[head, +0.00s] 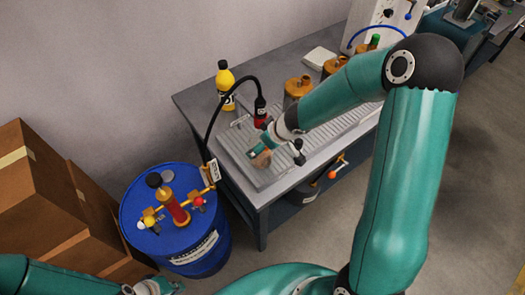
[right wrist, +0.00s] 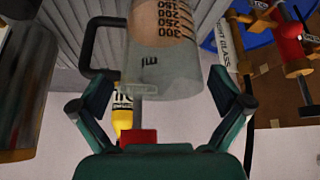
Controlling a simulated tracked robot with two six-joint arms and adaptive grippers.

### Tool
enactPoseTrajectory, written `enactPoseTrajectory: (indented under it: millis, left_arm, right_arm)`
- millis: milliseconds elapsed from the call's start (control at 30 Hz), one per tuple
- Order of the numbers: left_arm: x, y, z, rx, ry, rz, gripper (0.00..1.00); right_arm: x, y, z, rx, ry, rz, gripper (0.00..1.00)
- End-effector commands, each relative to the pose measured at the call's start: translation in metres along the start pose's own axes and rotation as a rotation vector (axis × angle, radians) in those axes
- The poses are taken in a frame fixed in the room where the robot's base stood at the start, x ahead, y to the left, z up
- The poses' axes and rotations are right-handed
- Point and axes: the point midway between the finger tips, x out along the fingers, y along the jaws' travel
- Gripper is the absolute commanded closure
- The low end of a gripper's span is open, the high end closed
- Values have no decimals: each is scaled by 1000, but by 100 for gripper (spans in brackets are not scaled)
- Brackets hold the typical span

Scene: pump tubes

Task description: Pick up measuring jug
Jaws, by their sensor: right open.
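The measuring jug (right wrist: 163,55) fills the upper middle of the right wrist view. It is clear grey, with black graduation marks and a dark handle (right wrist: 88,45) on its left. My right gripper (right wrist: 160,82) is open, with one finger on each side of the jug; a gap shows beside each finger. In the head view my right gripper (head: 264,150) is over the left part of the grey ribbed tray, and the jug is hard to make out there. My left gripper (head: 155,287) shows only partly at the bottom edge; its jaws cannot be read.
The ribbed tray (head: 240,163) lies on a grey bench. A yellow bottle (head: 225,82), a black hose with a red fitting (head: 260,110) and brass-coloured containers (head: 297,88) stand near it. A blue drum (head: 215,245) with brass valves is left of the bench, beside cardboard boxes (head: 40,200).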

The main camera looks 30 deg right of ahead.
Motion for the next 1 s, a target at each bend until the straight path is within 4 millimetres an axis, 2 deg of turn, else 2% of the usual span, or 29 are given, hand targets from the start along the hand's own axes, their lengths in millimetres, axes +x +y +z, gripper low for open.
enactPoseTrajectory:
  millis: [100,533,1000]
  left_arm:
    - [-1,0,0,0,0,0,100]
    - [-1,0,0,0,0,0,100]
    - [-5,2,0,0,0,0,100]
  right_arm:
    - [0,-2,-2,-5,1,-2,0]
    - [1,-3,-4,-10,2,-4,72]
    - [-2,-4,-6,-11,2,-4,72]
